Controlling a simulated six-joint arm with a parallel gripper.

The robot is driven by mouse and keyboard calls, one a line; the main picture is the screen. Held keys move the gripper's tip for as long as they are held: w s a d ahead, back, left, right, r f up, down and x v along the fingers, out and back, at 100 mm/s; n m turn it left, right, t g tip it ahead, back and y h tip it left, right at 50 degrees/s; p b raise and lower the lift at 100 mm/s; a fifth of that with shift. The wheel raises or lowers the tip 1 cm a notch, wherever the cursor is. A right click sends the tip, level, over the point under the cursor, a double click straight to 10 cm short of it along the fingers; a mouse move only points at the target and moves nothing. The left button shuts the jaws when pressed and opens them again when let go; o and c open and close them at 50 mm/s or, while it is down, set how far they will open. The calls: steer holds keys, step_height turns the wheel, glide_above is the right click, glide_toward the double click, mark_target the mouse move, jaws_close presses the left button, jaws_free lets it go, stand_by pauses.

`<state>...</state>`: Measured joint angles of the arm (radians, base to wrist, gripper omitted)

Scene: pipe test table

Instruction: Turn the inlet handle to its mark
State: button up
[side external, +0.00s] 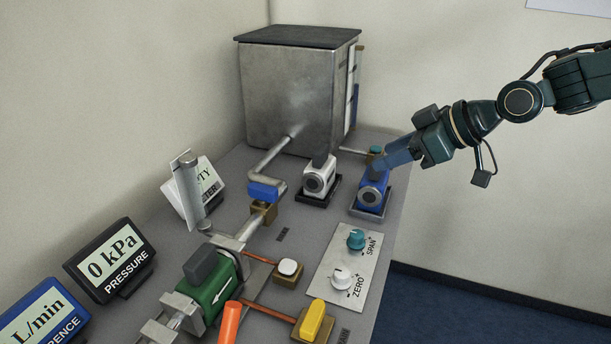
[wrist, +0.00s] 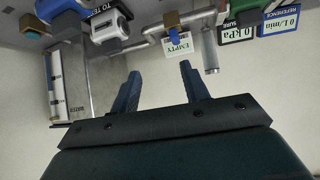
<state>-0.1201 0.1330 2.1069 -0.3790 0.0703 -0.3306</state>
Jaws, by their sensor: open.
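A blue handle (side external: 263,192) sits on a brass valve body (side external: 263,211) in the pipe from the metal tank; I take it for the inlet handle, though no label on it is readable. It also shows in the wrist view (wrist: 174,33), beyond my fingers. I cannot make out its mark. My gripper (side external: 378,163) is raised at the right, well apart from this handle. In the side view its fingers overlap a blue device. In the wrist view my gripper (wrist: 160,72) has its two fingers apart with nothing between them.
The blue device (side external: 372,192) and a white device (side external: 318,180) stand right of the pipe. A metal tank (side external: 290,95) is behind. A green meter (side external: 210,288), a yellow handle (side external: 314,320) and an orange handle (side external: 229,322) are in front. A SPAN/ZERO panel (side external: 335,265) lies at the right edge.

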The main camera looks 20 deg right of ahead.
mark_target(265, 187)
steer(key=w+a+f+n+t+y, duration=0.1)
steer(key=w+a+f+y, duration=0.2)
steer(key=w+a+f, duration=0.6)
steer(key=shift+w+a+f+n+y, duration=0.3)
steer(key=shift+w+a+f+y, duration=0.1)
steer(key=shift+w, duration=0.15)
steer(key=shift+x, duration=6.8)
steer(key=shift+d, duration=0.1)
steer(key=c, duration=1)
